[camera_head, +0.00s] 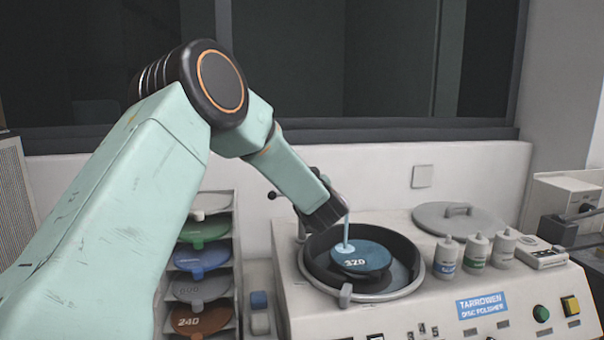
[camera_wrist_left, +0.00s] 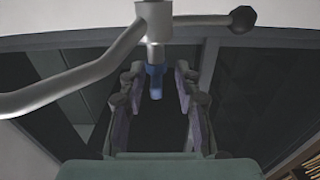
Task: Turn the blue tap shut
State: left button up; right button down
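The blue tap (camera_wrist_left: 156,82) shows in the left wrist view, hanging below a metal pipe joint (camera_wrist_left: 154,22). My left gripper (camera_wrist_left: 157,92) is open, with one finger on each side of the tap and gaps visible between. In the head view my left gripper (camera_head: 326,212) is at the polisher bowl's back left rim and hides the tap. A pale blue stream of water (camera_head: 346,230) falls beside it onto the blue disc marked 320 (camera_head: 362,257). My right gripper is in neither view.
The disc polisher (camera_head: 440,312) has a round bowl; its lid (camera_head: 458,218) lies behind. Several white bottles (camera_head: 475,250) stand right of the bowl. A rack of coloured discs (camera_head: 202,257) stands left. A side arm with a black knob (camera_wrist_left: 243,19) sticks out from the pipe.

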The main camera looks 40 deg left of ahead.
pick_arm(q)
jog(key=shift+w+a+r, duration=0.1)
jog(key=shift+w+a, duration=0.2)
jog(key=shift+d+r, duration=0.15)
jog(key=shift+r, duration=0.2)
jog(key=shift+w+a+f, duration=0.3)
jog(key=shift+a+f, duration=0.05)
jog(key=shift+a, duration=0.1)
jog(key=shift+c, duration=1.2)
jog(key=shift+s+d+r, duration=0.15)
jog(key=shift+d+r, duration=0.1)
jog(key=shift+d, duration=0.1)
jog(key=c, duration=0.4)
jog(key=shift+a, duration=0.1)
grip_shut()
